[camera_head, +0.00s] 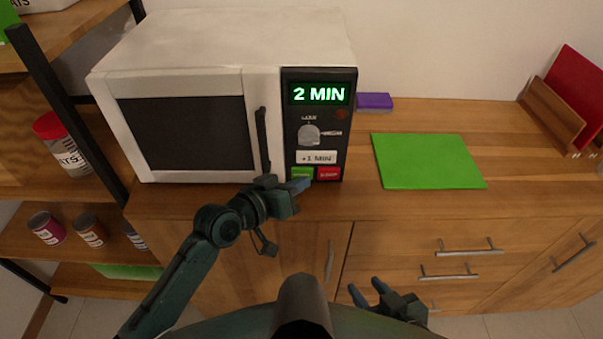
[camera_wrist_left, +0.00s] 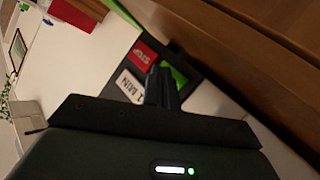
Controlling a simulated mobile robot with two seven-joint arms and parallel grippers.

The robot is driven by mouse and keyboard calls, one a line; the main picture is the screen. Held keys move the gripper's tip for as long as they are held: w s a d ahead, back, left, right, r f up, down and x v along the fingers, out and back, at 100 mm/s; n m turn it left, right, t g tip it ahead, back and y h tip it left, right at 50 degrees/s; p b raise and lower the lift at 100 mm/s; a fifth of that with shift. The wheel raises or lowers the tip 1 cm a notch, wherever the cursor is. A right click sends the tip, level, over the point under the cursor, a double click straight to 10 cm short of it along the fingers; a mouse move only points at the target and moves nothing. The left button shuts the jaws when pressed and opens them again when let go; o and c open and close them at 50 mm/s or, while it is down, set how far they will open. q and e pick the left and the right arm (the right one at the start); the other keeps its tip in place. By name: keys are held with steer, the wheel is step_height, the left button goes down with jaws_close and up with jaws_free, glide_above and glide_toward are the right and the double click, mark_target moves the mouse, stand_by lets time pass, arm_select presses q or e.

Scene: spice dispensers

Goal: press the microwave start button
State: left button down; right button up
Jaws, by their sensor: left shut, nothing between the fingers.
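The white microwave (camera_head: 215,45) stands on the wooden counter with its door shut. Its display (camera_head: 319,93) reads "2 MIN" in green. The green start button (camera_head: 301,172) is at the bottom of the panel, left of the red stop button (camera_head: 328,173) and below the "+1 MIN" button (camera_head: 316,157). My left gripper (camera_head: 299,185) is shut and empty, with its tips at the green button. In the left wrist view, the closed fingers (camera_wrist_left: 160,84) partly overlap the green button (camera_wrist_left: 178,74); contact cannot be told. My right gripper (camera_head: 367,291) is open, low in front of the drawers.
A green board (camera_head: 428,161) lies on the counter right of the microwave. A purple block (camera_head: 374,102) is behind it. A wooden holder with a red board (camera_head: 577,88) stands at the far right. Shelves with jars (camera_head: 62,145) are at the left. The microwave handle (camera_head: 262,140) is near my left gripper.

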arm_select(q)
steer(key=shift+w+a+r+p, duration=0.25)
steer(key=shift+w+r+p, duration=0.05)
steer(key=shift+f, duration=0.1)
steer(key=shift+s+p, duration=0.55)
steer(key=shift+s, duration=0.05)
steer(key=s+p, duration=0.1)
steer(key=s, duration=0.1)
steer(key=shift+s, duration=0.4)
steer(key=shift+s+d+f+p, duration=0.1)
steer(key=shift+s+p, duration=0.1)
steer(key=shift+s, duration=0.15)
steer(key=shift+s+f+p, duration=0.1)
steer(key=shift+s+p, duration=0.05)
steer(key=shift+s, duration=0.15)
